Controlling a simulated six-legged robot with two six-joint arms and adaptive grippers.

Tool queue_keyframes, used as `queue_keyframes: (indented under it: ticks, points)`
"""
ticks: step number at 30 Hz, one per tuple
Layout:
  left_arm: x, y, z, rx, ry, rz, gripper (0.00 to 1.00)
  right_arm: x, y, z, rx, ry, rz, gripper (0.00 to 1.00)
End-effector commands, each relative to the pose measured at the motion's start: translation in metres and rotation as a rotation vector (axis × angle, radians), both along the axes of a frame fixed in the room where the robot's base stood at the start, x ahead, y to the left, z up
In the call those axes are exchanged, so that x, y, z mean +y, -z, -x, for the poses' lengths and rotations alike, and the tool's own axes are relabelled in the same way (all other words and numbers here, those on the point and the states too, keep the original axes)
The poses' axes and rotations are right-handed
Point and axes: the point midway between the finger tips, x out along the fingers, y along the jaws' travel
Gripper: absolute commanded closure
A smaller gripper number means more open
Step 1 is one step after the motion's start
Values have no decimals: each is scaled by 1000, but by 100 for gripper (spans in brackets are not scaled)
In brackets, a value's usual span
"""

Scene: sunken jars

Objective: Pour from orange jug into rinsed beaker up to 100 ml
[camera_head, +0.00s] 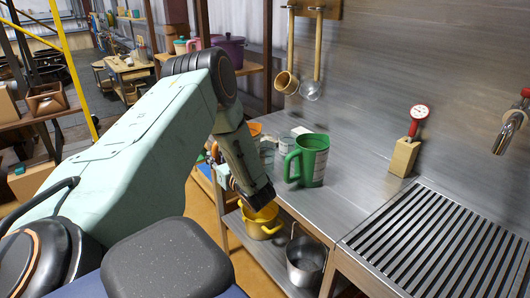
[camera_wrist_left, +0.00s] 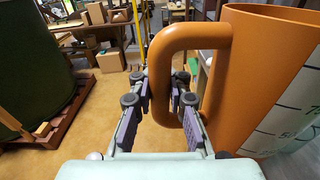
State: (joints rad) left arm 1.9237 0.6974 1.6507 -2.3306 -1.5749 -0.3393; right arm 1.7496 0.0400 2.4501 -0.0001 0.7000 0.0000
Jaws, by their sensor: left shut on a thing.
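My left gripper (camera_wrist_left: 160,95) is shut on the jug's handle (camera_wrist_left: 163,45). In the head view the jug is mostly hidden behind my left arm; a bit of orange (camera_head: 255,128) shows past it. Clear glass beakers (camera_head: 267,154) stand on the steel counter behind the arm, partly covered. I cannot tell which is the rinsed one, nor read any level. My right gripper is not in view.
A green jug (camera_head: 308,160) stands on the counter (camera_head: 345,190) right of the beakers. A yellow pot (camera_head: 262,222) and steel pot (camera_head: 305,262) sit below.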

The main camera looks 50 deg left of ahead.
Motion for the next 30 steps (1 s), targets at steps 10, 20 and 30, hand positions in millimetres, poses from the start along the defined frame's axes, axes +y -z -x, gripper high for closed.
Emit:
queue_keyframes:
  ticks: [10,20,30]
  points:
    - [3,-40,-2,175,0,-3,100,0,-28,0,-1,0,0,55]
    - [3,-86,-9,433,2,-4,100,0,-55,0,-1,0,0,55]
    - [3,-119,-22,624,2,-6,100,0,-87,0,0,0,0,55]
